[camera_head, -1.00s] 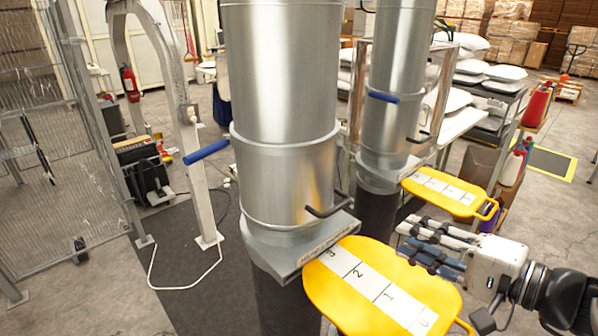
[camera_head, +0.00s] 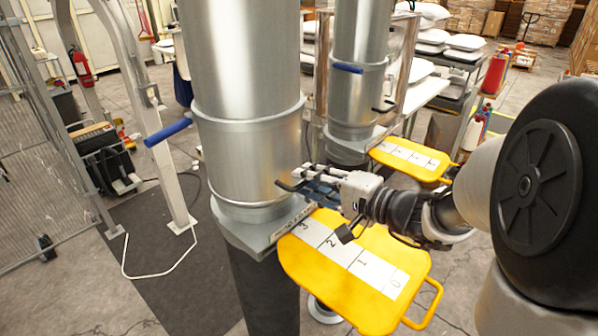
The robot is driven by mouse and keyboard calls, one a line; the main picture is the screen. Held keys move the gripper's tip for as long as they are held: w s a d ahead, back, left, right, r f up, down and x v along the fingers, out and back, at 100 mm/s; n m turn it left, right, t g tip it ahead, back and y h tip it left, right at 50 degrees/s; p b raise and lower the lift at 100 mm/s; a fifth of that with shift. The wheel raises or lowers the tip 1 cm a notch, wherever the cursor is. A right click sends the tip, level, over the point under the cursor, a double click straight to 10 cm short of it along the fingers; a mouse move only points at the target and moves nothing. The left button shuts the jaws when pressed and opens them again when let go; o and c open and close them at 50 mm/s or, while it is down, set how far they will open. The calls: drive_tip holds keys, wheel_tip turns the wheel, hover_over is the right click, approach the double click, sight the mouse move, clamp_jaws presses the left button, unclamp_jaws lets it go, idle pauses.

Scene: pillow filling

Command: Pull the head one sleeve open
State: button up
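The near metal filling head (camera_head: 245,150) is a tall silver cylinder with a raised ring around its middle. A blue handle (camera_head: 167,132) sticks out on its left and a short black handle (camera_head: 287,186) on its lower right. My gripper (camera_head: 308,176) is at this black handle, its fingers pointing left towards the cylinder. The fingers overlap the handle's right end, so I cannot tell whether they touch it or are closed on it. A yellow plate (camera_head: 300,262) marked 3, 2, 1, 0 sticks out from the head's square base, below my gripper.
A second silver head (camera_head: 360,75) with its own yellow plate (camera_head: 385,165) stands behind. A white upright frame (camera_head: 140,100) and mesh fence (camera_head: 40,190) are at left. Shelves with white pillows (camera_head: 465,42) are at back right. My arm fills the right side.

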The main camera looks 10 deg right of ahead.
drive_tip(key=shift+w+a+f, duration=0.1)
drive_tip(key=shift+w+a, duration=0.3)
drive_tip(key=shift+w, duration=0.15)
drive_tip(key=shift+c, duration=0.5)
clamp_jaws()
